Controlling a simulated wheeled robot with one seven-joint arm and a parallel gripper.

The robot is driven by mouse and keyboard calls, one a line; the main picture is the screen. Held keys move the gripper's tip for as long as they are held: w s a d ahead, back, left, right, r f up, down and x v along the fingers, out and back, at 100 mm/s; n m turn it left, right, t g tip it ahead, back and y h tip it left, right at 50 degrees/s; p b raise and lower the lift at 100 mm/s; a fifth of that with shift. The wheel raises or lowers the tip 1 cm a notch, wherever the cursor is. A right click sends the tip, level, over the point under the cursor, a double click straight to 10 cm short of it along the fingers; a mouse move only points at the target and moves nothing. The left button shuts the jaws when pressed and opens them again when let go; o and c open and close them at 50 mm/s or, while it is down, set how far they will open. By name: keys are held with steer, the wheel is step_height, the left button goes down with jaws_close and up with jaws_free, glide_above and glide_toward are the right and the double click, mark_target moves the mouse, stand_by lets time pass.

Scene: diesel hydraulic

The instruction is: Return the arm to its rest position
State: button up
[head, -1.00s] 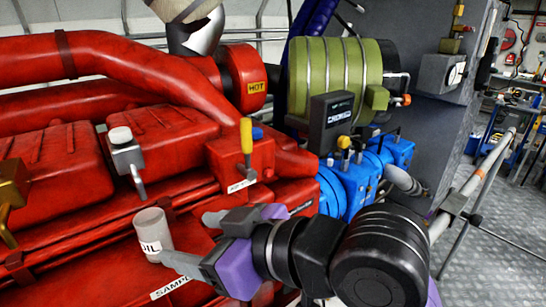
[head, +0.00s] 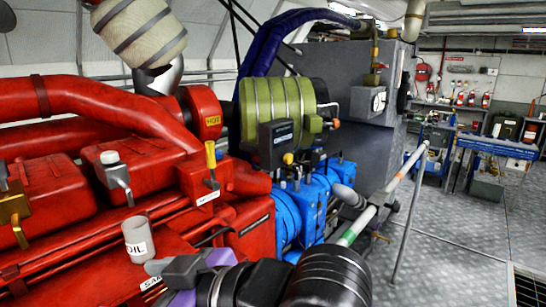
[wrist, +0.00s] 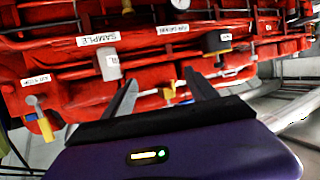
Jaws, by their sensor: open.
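My gripper (head: 188,266) is at the bottom of the head view, beside the red engine and low in the picture. In the wrist view its two fingers (wrist: 160,92) are spread apart with nothing between them. A pale grey cup marked OIL (head: 139,240) stands upright on a red ledge, near the fingertip in the head view. It also shows in the wrist view (wrist: 109,65), left of the fingers. Whether a finger touches it is hard to tell, but it is not gripped. The bottom edge of the head view cuts off part of my arm.
The red engine (head: 55,198) with pipes and levers fills the left. Blue pump blocks (head: 300,208) and a green cylinder (head: 277,108) stand in the middle. A railing (head: 412,160) runs at the right. The grey plate floor (head: 455,230) beyond it is largely open.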

steer(key=w+d+r+m+t+y, duration=0.2)
steer(key=w+d+r+m+t, duration=0.45)
steer(key=t, duration=0.25)
steer(key=s+d+f+m+t+h, duration=0.2)
steer(key=d+f+m+t+h, duration=0.25)
steer(key=d, duration=0.35)
steer(key=s+d+f+m+t+h, duration=0.2)
steer(key=d+f+m+t+h, duration=0.15)
steer(key=d+f+h, duration=0.35)
steer(key=s+d+f+g+h, duration=0.1)
steer(key=s+d+f, duration=0.4)
steer(key=s, duration=0.5)
steer(key=s+d+f+g+h, duration=0.1)
steer(key=s+d+f+g, duration=0.2)
steer(key=s, duration=0.7)
steer(key=s+d+f+g+h, duration=0.2)
steer(key=s+d+f, duration=0.5)
steer(key=s+f, duration=0.2)
steer(key=shift+s+d+f+g, duration=0.3)
steer(key=shift+s+f+g, duration=0.1)
steer(key=shift+f, duration=0.5)
